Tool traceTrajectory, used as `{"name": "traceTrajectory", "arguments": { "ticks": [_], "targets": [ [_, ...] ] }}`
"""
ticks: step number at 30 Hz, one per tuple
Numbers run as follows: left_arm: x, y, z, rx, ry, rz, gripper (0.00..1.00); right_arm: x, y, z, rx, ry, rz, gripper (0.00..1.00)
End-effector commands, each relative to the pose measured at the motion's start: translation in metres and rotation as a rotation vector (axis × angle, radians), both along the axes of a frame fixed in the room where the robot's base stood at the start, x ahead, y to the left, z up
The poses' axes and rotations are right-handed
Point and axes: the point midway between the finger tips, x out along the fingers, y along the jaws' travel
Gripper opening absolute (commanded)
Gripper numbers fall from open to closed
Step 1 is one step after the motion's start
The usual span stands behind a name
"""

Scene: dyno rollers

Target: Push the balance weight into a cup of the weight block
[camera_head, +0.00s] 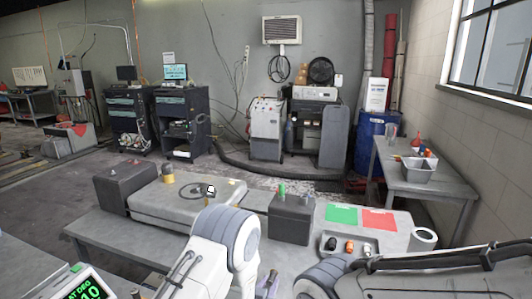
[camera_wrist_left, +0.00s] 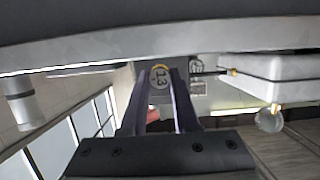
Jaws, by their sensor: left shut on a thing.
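My left gripper (camera_head: 267,285) shows at the bottom middle of the head view, its purple fingers partly hidden by my arm. In the left wrist view my left gripper (camera_wrist_left: 160,75) is shut on a round piece with a yellow rim and a number on its face, which I take as the balance weight (camera_wrist_left: 160,78). I cannot be sure which object is the weight block. A dark block (camera_head: 290,220) with a green piece on top stands on the bench, and a grey tray (camera_head: 371,249) with small dark and orange pieces lies right of it. My right gripper is not in view.
A green mat (camera_head: 341,214) and a red mat (camera_head: 379,220) lie on the bench. A grey plate (camera_head: 150,207) and another dark block (camera_head: 124,184) are at left. A screen (camera_head: 80,288) is at bottom left.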

Motion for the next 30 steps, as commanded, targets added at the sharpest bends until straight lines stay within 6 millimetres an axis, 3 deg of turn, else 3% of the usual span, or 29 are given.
{"name": "traceTrajectory", "arguments": {
  "ticks": [30],
  "targets": [
    [0.000, 0.000, 0.049, 0.000, 0.000, 0.000, 0.00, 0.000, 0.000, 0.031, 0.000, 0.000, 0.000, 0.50]
  ]
}}
